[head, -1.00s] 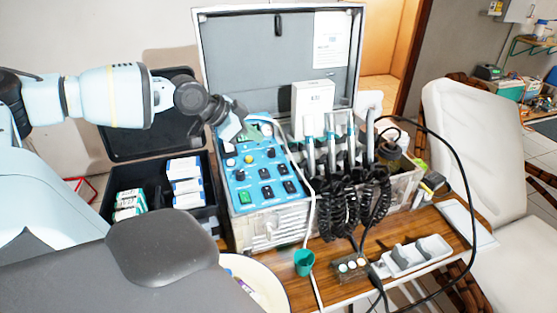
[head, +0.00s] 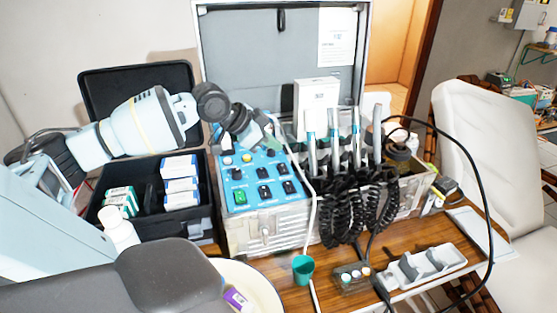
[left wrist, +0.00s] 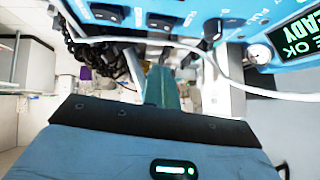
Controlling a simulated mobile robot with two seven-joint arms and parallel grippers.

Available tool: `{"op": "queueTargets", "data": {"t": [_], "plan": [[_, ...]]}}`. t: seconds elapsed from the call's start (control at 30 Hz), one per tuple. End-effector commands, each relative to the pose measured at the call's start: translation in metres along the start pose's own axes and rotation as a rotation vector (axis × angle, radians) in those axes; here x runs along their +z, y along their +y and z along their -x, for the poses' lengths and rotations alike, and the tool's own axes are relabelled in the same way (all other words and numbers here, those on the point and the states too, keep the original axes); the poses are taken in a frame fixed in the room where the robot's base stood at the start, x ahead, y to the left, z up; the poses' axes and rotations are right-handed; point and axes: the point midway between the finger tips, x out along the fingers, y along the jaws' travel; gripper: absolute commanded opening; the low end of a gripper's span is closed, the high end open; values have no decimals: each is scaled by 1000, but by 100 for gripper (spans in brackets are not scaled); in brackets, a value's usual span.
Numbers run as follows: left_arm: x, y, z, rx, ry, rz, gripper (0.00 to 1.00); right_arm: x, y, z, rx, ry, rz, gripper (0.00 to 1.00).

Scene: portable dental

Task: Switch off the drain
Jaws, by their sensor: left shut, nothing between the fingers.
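The portable dental unit's blue control panel (head: 252,172) stands tilted in the open case, with black switches, knobs and one green-lit switch (head: 240,196). The labels are too small to read in the head view, so I cannot tell which switch is the drain's. My left gripper (head: 268,138) is over the upper part of the panel, shut and empty. In the left wrist view its fingers (left wrist: 161,86) point toward the panel edge, below black switches (left wrist: 160,21) and a knob (left wrist: 213,28). Contact is not clear. My right gripper is not in view.
A white cable (left wrist: 200,50) crosses close to the left fingers. Handpieces (head: 335,135) with coiled black hoses (head: 345,210) stand right of the panel. A black box with cartons (head: 180,183) is at left. A green cup (head: 303,268) and white basin (head: 262,275) are in front.

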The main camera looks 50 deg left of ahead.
Motion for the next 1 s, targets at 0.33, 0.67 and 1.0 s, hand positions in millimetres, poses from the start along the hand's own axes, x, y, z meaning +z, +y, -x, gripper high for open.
{"op": "queueTargets", "data": {"t": [0.33,0.67,1.0], "plan": [[19,0,-42,1,-2,2,0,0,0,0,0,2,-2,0],[29,0,-52,-1,0,0,0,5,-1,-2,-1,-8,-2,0],[29,-1,-52,0,1,3,0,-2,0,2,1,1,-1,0]]}}
